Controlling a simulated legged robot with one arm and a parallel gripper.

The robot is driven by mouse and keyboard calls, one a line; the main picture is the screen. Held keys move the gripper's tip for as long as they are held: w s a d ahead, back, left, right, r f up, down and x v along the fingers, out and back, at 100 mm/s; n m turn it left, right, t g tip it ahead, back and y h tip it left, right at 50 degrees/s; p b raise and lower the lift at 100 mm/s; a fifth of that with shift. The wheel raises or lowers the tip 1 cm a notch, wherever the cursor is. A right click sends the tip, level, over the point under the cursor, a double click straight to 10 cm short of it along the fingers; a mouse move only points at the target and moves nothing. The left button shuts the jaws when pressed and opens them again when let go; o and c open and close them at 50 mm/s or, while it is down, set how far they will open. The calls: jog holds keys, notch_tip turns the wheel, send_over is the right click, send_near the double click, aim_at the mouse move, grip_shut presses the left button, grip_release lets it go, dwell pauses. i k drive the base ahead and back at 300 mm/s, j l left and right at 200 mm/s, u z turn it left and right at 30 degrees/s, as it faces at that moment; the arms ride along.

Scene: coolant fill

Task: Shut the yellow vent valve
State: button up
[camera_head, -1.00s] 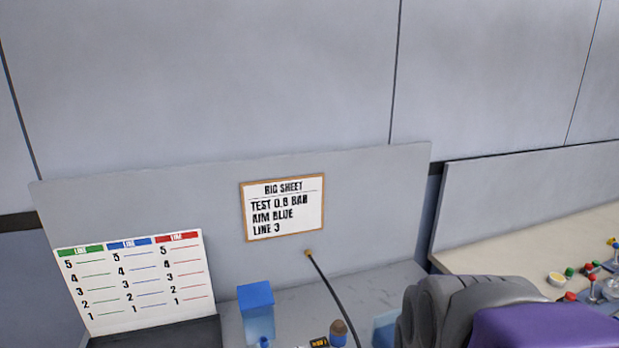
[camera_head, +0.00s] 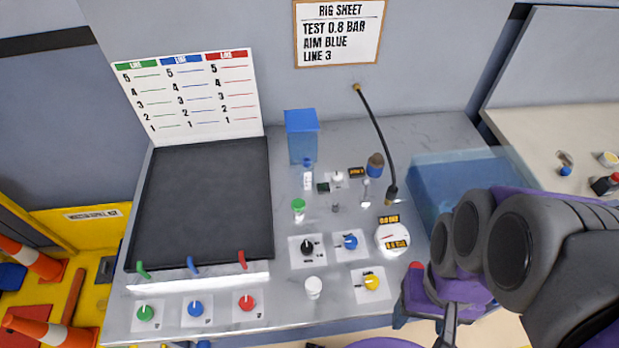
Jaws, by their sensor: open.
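The yellow vent valve (camera_head: 372,283) is a round yellow knob with a pale pointer on a white plate, near the front right of the grey bench. Nothing touches it. My gripper (camera_head: 444,330) shows only in part at the bottom right, below my purple and grey arm. It is open, to the right of and nearer than the yellow valve, apart from it. Its fingertips are not clearly seen.
A blue knob (camera_head: 350,242) and a black knob (camera_head: 307,246) sit behind the yellow valve. A white cup (camera_head: 313,287) stands to its left, a round gauge (camera_head: 391,238) behind right. A clear blue tank (camera_head: 463,180) and black hose (camera_head: 376,130) are farther back.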

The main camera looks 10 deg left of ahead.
aim_at(371, 281)
jog(key=k+j, duration=0.35)
jog(key=j, duration=0.3)
jog(key=k+j, duration=0.2)
jog(key=j+z, duration=0.05)
jog(key=j, duration=0.1)
